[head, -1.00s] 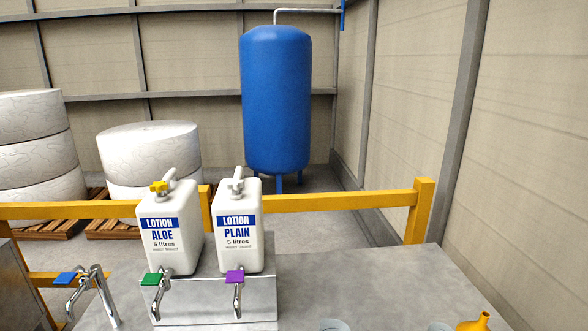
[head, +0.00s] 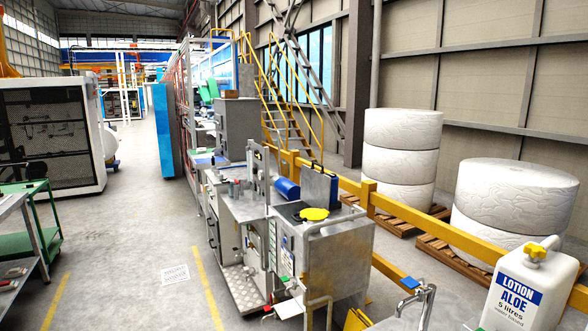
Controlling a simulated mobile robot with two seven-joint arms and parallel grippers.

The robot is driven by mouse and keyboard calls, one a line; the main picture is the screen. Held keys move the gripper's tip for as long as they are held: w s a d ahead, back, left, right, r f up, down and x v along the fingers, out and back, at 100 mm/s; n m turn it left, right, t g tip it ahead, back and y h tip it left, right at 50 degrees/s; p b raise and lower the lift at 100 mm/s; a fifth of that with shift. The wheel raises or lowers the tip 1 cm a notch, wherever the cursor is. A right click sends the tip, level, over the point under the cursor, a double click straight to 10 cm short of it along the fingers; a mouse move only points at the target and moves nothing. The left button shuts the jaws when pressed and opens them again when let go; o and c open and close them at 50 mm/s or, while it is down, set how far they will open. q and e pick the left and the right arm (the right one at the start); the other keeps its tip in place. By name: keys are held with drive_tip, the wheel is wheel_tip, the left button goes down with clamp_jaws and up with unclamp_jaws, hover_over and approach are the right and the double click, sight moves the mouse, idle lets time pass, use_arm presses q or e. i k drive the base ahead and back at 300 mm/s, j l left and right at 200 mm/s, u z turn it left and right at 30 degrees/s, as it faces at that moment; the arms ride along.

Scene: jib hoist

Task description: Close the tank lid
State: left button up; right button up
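A steel tank (head: 345,262) stands right of centre in the head view, at the end of a row of metal machines. A square grey panel (head: 319,187) stands upright at the back of its top and looks like the lid, raised open. A dark area, perhaps the tank's opening, shows on the top, with a round yellow object (head: 314,214) at it. I cannot tell whether the yellow object lies in or over the opening. Neither of my grippers is in view.
A white lotion jug labelled ALOE (head: 522,292) and a tap (head: 424,296) are at the lower right. A yellow rail (head: 422,240) runs behind the tank, with wrapped rolls on pallets beyond. A green cart (head: 40,222) stands at left. The floor between is clear.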

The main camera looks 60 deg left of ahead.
sight(315, 186)
drive_tip(key=u, duration=1.9)
drive_tip(key=i+j+z, duration=0.1)
drive_tip(key=i+j, duration=0.65)
drive_tip(key=i+j+z, duration=0.15)
drive_tip(key=i+j, duration=0.25)
drive_tip(key=j, duration=0.15)
drive_tip(key=i+j, duration=0.35)
drive_tip(key=j, duration=0.15)
drive_tip(key=i+j+z, duration=0.15)
drive_tip(key=i+j, duration=0.5)
drive_tip(key=j, duration=0.35)
drive_tip(key=i+z, duration=0.05)
